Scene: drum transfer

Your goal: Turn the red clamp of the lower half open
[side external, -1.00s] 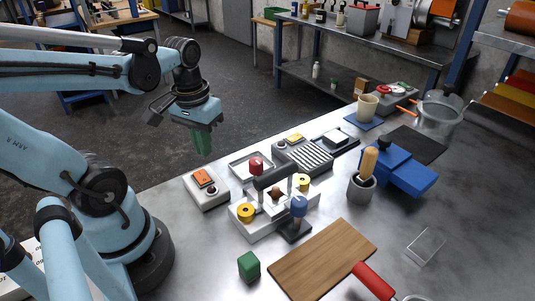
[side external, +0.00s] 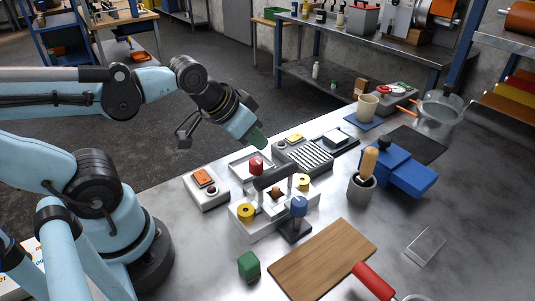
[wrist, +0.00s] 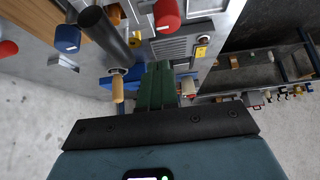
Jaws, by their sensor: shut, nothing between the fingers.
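The red clamp knob (side external: 256,165) stands on the back side of the dark bar over the white and grey fixture (side external: 240,222). The red knob also shows near the top of the wrist view (wrist: 167,15). A blue knob (side external: 298,207) stands on the near side of the same fixture, and yellow knobs (side external: 246,212) sit on its ends. My gripper (side external: 258,138) has green fingers, tilted down to the right, just above and behind the red knob and apart from it. In the wrist view the green fingers (wrist: 157,85) are together and empty.
A pale tray (side external: 250,166) and a grey ribbed block (side external: 303,157) lie beyond the fixture. An orange-topped box (side external: 206,188) is to its left. A wooden board (side external: 323,262) and a green cube (side external: 249,266) lie in front. A cup with a wooden-handled tool (side external: 361,185) stands to the right.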

